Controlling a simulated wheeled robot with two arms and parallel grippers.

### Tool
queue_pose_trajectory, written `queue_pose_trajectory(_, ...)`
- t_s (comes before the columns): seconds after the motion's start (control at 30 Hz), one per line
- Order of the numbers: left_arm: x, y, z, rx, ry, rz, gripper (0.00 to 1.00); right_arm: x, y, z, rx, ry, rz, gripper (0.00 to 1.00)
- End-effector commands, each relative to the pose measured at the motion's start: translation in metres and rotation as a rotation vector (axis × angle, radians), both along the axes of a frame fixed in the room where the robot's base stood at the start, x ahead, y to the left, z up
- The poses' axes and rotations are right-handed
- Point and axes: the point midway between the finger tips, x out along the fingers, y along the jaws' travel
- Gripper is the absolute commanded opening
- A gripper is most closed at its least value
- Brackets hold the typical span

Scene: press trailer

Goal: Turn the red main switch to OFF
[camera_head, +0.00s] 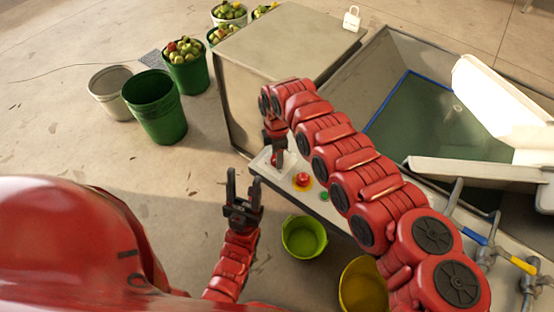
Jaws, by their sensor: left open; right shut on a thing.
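A pale control panel (286,185) sits at the left end of the machine. My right gripper (278,160) points down at its far end and is shut on the red main switch (273,160). The fingers hide most of the switch, so I cannot tell which position it is in. My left gripper (244,182) is open and empty, pointing up the picture over the floor, left of the panel and apart from it.
A red button on a yellow ring (303,180) and a green button (325,196) are beside the switch. A lime bowl (304,237) and a yellow bucket (363,287) stand below. A large box (275,60) is behind. Green buckets (155,115) stand left.

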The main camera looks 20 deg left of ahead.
Motion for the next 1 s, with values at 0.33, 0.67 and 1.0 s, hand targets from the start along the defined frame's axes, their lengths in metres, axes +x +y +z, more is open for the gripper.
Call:
queue_pose_trajectory(0.33, 0.0, 0.0, -0.051, 0.0, 0.0, 0.0, 0.5, 0.001, 0.0, -0.007, 0.002, -0.002, 0.326, 0.0)
queue_pose_trajectory(0.67, 0.0, 0.0, -0.085, 0.0, 0.0, 0.0, 0.5, 0.002, 0.0, -0.005, 0.002, -0.004, 0.636, 0.0)
queue_pose_trajectory(1.0, 0.0, 0.0, -0.105, 0.0, 0.0, 0.0, 0.5, 0.0, 0.0, -0.003, 0.001, 0.001, 0.898, 0.0)
